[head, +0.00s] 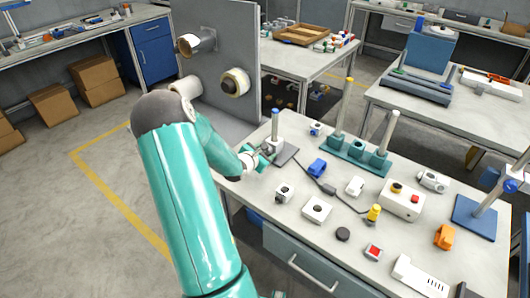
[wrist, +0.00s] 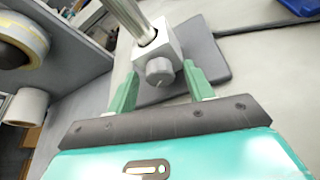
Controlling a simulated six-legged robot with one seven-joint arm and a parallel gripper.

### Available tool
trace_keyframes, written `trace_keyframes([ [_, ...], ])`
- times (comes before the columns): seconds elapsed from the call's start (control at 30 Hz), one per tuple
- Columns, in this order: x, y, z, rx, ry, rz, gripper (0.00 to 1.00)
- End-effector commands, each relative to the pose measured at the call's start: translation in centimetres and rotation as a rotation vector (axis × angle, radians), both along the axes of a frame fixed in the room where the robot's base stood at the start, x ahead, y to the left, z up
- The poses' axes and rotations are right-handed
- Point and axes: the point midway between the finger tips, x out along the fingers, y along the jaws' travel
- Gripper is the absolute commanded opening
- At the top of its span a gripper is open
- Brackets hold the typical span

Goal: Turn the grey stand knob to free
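The grey stand knob (wrist: 160,72) is a round knob on the front of a pale block (wrist: 157,45) in the wrist view. The block sits around an upright metal rod (wrist: 128,14) above a dark grey base plate (wrist: 207,62). My gripper (wrist: 158,80) is open, with one green finger on each side of the knob and a visible gap to each. I cannot read which setting the knob is at. In the head view, my gripper (head: 260,158) is at the stand's rod (head: 275,124), which has a blue tip; the knob is too small to make out there.
A grey upright panel (head: 225,60) with reel hubs stands left of the stand. A green base with posts (head: 355,154), a blue clamp (head: 317,167) and several small parts lie to the right. A dark cable (head: 340,198) runs across the workbench (head: 385,265).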

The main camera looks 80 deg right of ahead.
Motion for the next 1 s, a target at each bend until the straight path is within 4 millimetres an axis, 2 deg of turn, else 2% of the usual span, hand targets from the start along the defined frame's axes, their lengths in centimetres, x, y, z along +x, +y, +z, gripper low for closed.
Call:
trace_keyframes([
  [0.03,-0.01,0.00,0.01,0.000,0.000,0.000,0.42],
  [0.2,0.00,0.01,0.01,0.000,0.000,0.000,0.09],
  [0.23,-0.01,0.00,0.02,0.000,0.000,0.000,0.07],
  [0.67,0.19,-0.02,0.05,0.029,0.072,0.001,0.07],
  [1.0,0.45,-0.05,-0.01,0.129,0.301,0.003,0.08],
])
